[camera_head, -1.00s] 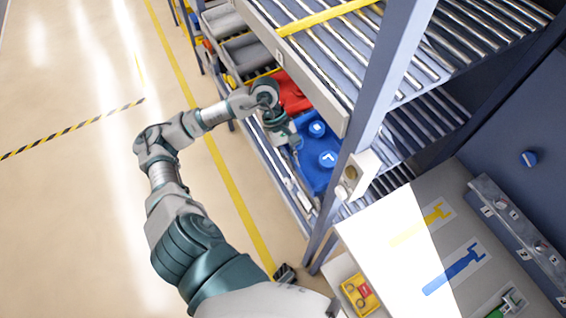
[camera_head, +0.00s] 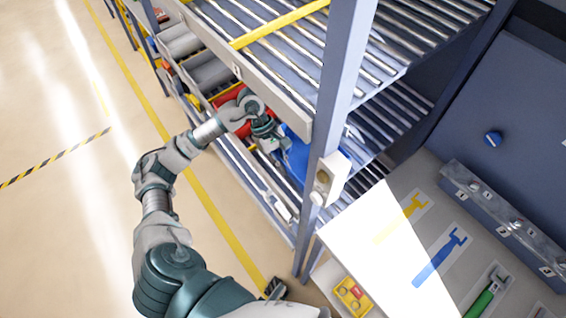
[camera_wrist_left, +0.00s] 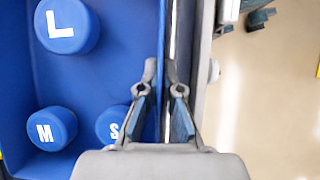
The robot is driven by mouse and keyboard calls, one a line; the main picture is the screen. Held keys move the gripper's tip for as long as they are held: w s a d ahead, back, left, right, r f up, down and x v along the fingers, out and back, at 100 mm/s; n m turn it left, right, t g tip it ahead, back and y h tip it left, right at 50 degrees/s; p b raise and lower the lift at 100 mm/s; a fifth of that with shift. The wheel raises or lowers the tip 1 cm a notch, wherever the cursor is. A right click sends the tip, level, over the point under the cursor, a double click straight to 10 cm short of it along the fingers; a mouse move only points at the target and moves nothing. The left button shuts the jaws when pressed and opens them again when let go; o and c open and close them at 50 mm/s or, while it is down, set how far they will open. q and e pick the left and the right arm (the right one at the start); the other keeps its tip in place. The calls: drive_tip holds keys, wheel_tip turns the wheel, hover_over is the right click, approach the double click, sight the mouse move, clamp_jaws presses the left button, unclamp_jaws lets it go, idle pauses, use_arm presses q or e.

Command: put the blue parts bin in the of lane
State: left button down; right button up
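The blue parts bin (camera_head: 299,155) sits on the lower level of the roller rack, partly hidden by my left gripper and the rack post in the head view. In the left wrist view the blue bin (camera_wrist_left: 95,80) holds blue round caps marked L (camera_wrist_left: 67,25), M (camera_wrist_left: 52,128) and S (camera_wrist_left: 113,122). My left gripper (camera_head: 280,143) is at the bin's near side. My right gripper is not in view.
A red bin (camera_head: 229,97) stands beside the blue one, with grey bins (camera_head: 208,74) farther along. An upper roller shelf (camera_head: 270,60) overhangs my gripper. A rack post (camera_head: 343,90) and a bench (camera_head: 375,240) stand to the right. The floor (camera_head: 60,220) at left is clear.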

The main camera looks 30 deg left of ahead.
use_arm(q)
drive_tip(key=shift+f, duration=0.1)
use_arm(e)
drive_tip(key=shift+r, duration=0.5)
